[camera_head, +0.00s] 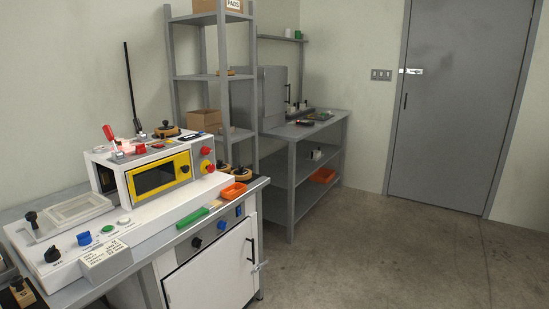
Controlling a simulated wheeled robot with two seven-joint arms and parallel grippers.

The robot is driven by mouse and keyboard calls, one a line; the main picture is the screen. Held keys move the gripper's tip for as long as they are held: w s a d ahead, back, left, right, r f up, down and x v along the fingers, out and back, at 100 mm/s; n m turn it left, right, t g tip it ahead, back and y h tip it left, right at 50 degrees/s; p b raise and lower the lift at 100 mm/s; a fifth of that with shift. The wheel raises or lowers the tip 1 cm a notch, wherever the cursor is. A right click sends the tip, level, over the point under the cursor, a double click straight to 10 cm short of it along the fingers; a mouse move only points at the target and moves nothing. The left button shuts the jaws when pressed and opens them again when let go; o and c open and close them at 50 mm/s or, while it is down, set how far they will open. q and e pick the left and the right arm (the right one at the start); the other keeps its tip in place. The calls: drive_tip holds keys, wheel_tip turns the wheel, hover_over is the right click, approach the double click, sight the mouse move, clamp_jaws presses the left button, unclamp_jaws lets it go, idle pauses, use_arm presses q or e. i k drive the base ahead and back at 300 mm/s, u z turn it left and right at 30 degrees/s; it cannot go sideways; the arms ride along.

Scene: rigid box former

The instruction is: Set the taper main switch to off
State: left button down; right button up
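A white machine (160,215) with a yellow-framed dark window (160,175) stands on a bench at the left. A red knob (207,167) is on the right end of its housing, below a smaller red button (206,151). A black knob (53,254) and a blue knob (84,239) are on the front left of its deck. Another black knob (196,243) and blue knob (221,225) are on the cabinet front below. The labels are too small to read, so I cannot tell which control is the taper main switch. Neither gripper is in view.
An orange tray (233,191) and a green block (192,218) lie near the bench's right edge. Grey shelving (223,75) and a second grey bench (305,128) stand behind. The floor (390,255) to the right is clear, up to a shut grey door (450,110).

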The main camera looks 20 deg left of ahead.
sight(205, 150)
drive_tip(key=z, duration=0.15)
drive_tip(key=i, duration=0.9)
drive_tip(key=u, duration=0.35)
